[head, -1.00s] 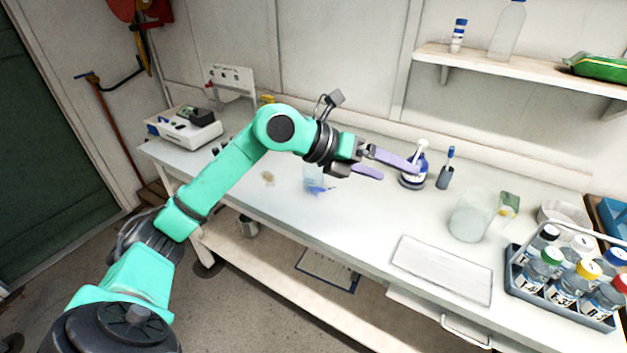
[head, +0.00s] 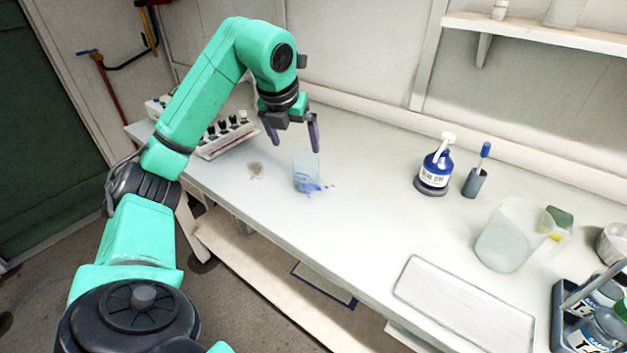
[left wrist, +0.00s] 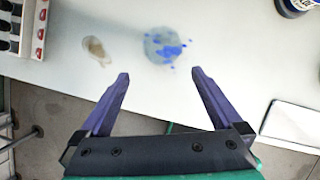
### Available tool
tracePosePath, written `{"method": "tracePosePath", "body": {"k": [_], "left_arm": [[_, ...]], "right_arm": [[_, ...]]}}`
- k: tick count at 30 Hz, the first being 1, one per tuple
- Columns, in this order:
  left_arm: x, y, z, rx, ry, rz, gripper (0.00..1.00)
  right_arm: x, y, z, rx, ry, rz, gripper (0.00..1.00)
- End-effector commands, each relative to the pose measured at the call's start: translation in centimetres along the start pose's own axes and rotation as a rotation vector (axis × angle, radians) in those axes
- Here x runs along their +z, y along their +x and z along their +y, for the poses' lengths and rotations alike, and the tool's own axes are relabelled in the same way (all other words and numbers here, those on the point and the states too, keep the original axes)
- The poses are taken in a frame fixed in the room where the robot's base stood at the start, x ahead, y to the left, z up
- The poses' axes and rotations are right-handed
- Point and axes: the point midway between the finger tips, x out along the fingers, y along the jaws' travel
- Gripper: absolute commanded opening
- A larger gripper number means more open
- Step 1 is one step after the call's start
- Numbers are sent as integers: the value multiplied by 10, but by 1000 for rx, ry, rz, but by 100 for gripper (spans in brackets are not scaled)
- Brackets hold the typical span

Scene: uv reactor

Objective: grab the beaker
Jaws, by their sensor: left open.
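A small clear beaker (head: 304,168) stands on the white bench with blue splashes (head: 318,187) at its base. In the left wrist view the beaker (left wrist: 160,44) shows from above as a pale round shape with blue spots around it, ahead of the fingertips and roughly centred between them. My left gripper (head: 296,146) points down, open and empty, just above and behind the beaker in the head view; the exact height gap is hard to tell. A larger translucent vessel (head: 505,238) stands at the right. My right gripper is not in view.
A brown stain (head: 255,170) and a rack with dark knobs (head: 228,135) lie left of the beaker. A blue-labelled bottle (head: 434,172), a grey pen holder (head: 474,183), a white tray (head: 463,303) and a bottle carrier (head: 565,318) are to the right. The bench middle is clear.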

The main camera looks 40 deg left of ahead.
Motion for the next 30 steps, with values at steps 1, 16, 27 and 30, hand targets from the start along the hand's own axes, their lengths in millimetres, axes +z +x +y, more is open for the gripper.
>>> {"method": "tracePosePath", "body": {"k": [1, 16, 27, 30], "left_arm": [[-2, 8, 0, 0, 1, 3, 100], [0, 103, -3, -3, 2, 4, 100], [-1, 145, -4, -2, 2, 0, 100], [-1, 145, -4, -2, 2, 0, 88]], "right_arm": [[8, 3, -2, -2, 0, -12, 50], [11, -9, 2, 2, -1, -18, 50], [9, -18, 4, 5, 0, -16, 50], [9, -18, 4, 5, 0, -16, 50]]}}
